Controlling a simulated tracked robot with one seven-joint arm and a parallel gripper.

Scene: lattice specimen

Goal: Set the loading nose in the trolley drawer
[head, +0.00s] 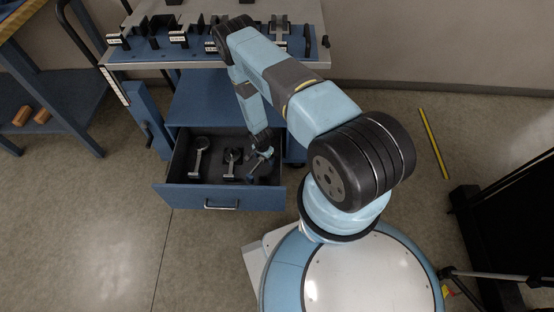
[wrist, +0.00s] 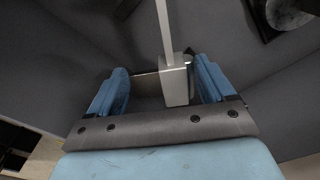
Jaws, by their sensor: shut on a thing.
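The trolley drawer (head: 236,190) is pulled open, dark inside, with a blue front and a silver handle. My gripper (head: 261,153) is inside the drawer's outline at its right side, pointing down. In the wrist view, my gripper (wrist: 160,87) has its blue fingers on either side of a grey metal piece, a block with a thin rod, which I take to be the loading nose (wrist: 175,82). It is shut on this piece. The fingers partly hide it, and I cannot tell whether it touches the drawer floor.
Two other metal tools lie in the drawer, one at the left (head: 199,158) and one in the middle (head: 231,162). A round dark part (wrist: 287,14) shows at the wrist view's upper right. The trolley top (head: 180,55) above carries several labelled black holders.

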